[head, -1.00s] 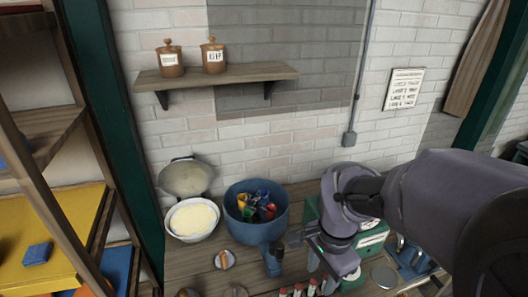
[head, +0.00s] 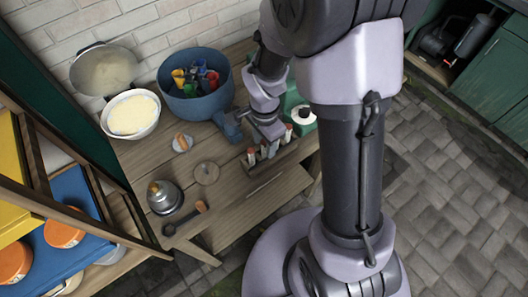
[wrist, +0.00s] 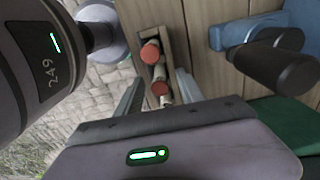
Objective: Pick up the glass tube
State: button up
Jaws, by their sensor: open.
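Several slim glass tubes with red caps stand in a wooden rack (head: 283,158) at the front right of the table in the head view. In the wrist view one red-capped tube (wrist: 150,53) stands in the rack (wrist: 146,22), and another tube (wrist: 160,89) shows nearer. My gripper (wrist: 160,88) is open, with one finger on each side of the nearer tube in the picture. I cannot tell whether the fingers touch it. In the head view my gripper (head: 270,131) is directly over the rack and hides part of it.
A blue pot (head: 197,101) holding coloured cups stands behind the rack, its handle pointing toward it. A green box (head: 299,121) is close on the right. The front tabletop is partly clear.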

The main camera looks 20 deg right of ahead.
jog(key=shift+f, duration=0.5)
jog(key=shift+r, duration=0.1)
grip_shut()
jog(key=shift+r, duration=0.1)
notch_tip(320, 180, up, 10)
jog(key=p, duration=0.3)
jog(key=shift+p, duration=0.3)
